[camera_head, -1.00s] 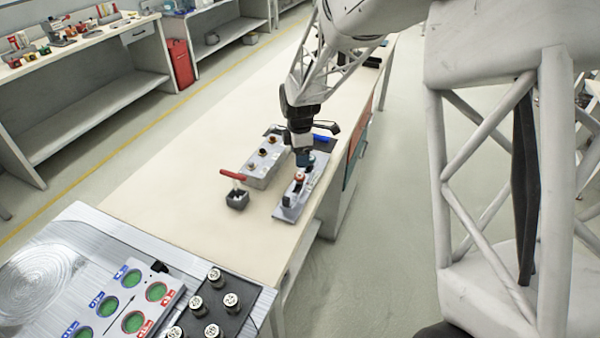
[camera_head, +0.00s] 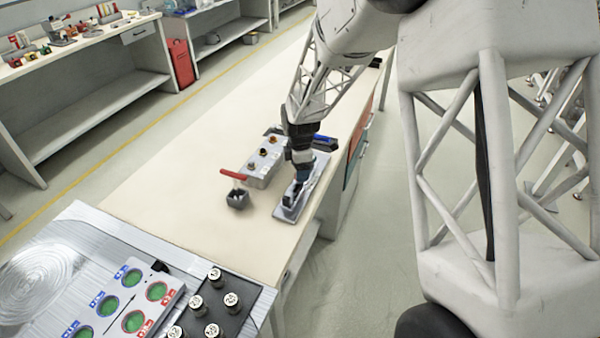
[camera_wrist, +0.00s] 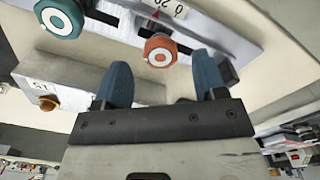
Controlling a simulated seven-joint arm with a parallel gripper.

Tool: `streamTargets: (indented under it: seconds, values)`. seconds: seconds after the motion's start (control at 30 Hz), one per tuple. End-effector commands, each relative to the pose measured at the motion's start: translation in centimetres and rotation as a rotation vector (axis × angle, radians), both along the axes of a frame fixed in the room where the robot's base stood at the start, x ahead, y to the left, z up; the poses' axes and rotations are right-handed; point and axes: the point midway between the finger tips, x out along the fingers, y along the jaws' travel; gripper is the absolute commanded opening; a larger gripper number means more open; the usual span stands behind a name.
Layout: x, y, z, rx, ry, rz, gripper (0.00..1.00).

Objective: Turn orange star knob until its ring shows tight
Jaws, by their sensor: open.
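The orange star knob (camera_wrist: 160,49) is in the wrist view, near the top middle. Its face has a white ring with an orange centre. It sits on a grey metal plate (camera_wrist: 225,32), which also shows in the head view (camera_head: 286,214). My gripper (camera_wrist: 162,75) is open, its two blue fingers apart. The knob lies between and just beyond the fingertips in the picture; I cannot tell whether they touch it. In the head view my gripper (camera_head: 296,191) is low over the plate and hides the knob. A teal knob (camera_wrist: 60,18) with a white ring is on the same plate.
A grey block (camera_head: 258,180) with several small knobs stands left of the plate; its side also shows in the wrist view (camera_wrist: 75,92). A red-handled item (camera_head: 234,175) in a dark holder (camera_head: 237,201) is farther left. The bench (camera_head: 190,170) is clear left of these.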

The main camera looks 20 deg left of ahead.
Motion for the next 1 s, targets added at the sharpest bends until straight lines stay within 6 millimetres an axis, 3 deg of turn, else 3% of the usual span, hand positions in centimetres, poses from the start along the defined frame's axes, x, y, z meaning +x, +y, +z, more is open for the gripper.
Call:
streamTargets:
  seconds: [0.2, 0.57, 0.9, 1.0]
  values:
    - [0.0, 0.0, -1.6, 0.0, 0.0, 0.0, 0.65]
    - [0.0, 0.0, -2.0, 0.0, 0.0, 0.0, 0.65]
    - [0.0, 0.0, -2.0, -0.001, 0.001, 0.0, 0.16]
    - [0.0, 0.0, -2.0, -0.001, 0.001, -0.001, 0.15]
